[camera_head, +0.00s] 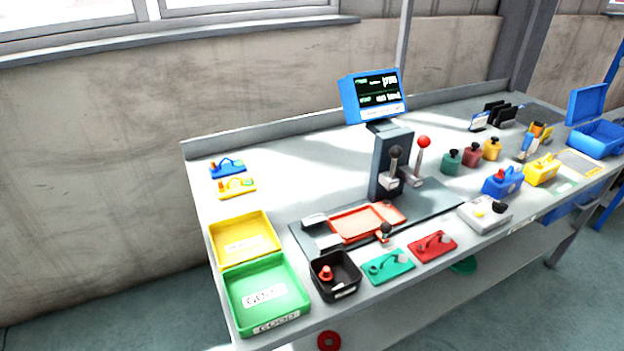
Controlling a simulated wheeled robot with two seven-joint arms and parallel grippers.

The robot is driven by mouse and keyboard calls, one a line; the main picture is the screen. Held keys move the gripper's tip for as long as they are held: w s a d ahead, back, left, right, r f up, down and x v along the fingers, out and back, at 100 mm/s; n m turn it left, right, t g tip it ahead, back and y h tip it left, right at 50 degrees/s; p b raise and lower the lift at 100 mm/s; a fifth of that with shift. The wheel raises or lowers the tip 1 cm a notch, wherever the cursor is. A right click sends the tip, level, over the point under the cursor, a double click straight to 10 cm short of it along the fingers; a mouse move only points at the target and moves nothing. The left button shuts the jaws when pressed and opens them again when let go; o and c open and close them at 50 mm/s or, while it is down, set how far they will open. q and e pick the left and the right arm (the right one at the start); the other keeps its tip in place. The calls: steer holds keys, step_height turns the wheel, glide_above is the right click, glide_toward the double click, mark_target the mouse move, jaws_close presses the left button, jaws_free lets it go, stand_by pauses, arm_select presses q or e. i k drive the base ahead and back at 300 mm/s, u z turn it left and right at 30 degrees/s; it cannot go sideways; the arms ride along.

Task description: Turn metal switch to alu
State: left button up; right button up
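No switch with a readable "metal" or "alu" label shows, so I cannot tell which part is the metal switch. A dark grey test station (380,172) stands mid-table with a blue-framed screen (373,97) on top; its small text is unclear. A small dark knob (385,229) stands at the front of the station base, beside an orange-red tray (354,225). A white control box (477,215) with a yellow button and black knob sits at the front edge. Neither gripper is in view.
A yellow bin (268,229), green bin (243,325) and black bin (343,294) line the left front. Green (378,270) and red (425,250) parts lie near the front edge. Coloured boxes and an open blue case (597,139) crowd the right. The table's back left is mostly clear.

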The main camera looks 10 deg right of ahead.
mark_target(498, 208)
steer(key=z, duration=3.15)
steer(key=i, duration=1.3)
steer(key=u, duration=2.6)
